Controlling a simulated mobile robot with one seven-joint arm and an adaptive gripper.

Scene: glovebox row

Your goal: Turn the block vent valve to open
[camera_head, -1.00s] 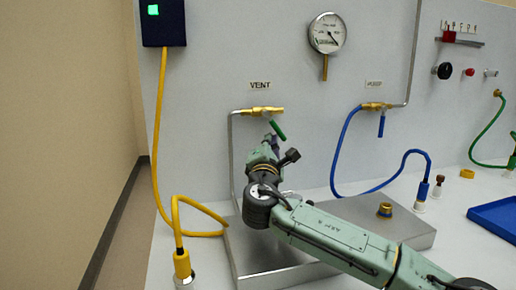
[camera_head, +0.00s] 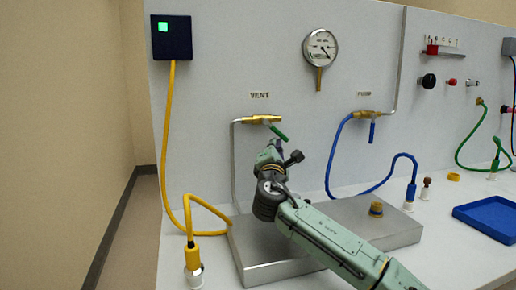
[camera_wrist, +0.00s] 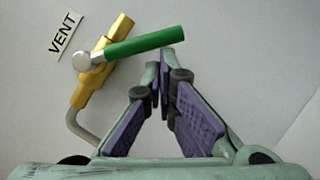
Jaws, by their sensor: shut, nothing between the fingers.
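The vent valve (camera_head: 262,119) is a brass body on the back panel under a VENT label (camera_head: 259,95). Its green lever (camera_head: 278,132) slants down to the right in the head view. In the wrist view the brass body (camera_wrist: 100,62) carries the green lever (camera_wrist: 145,45), which crosses the top of the picture. My gripper (camera_wrist: 160,68) is shut and empty, its fingertips just below the lever's free end; I cannot tell whether they touch it. In the head view my gripper (camera_head: 273,146) is just below the lever.
A metal plate block (camera_head: 262,262) lies on the bench below my arm. A second valve with a blue lever (camera_head: 372,132) and blue hose is to the right. A yellow cable (camera_head: 165,150) hangs at left. A gauge (camera_head: 320,46) is above. A blue tray (camera_head: 490,215) is at right.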

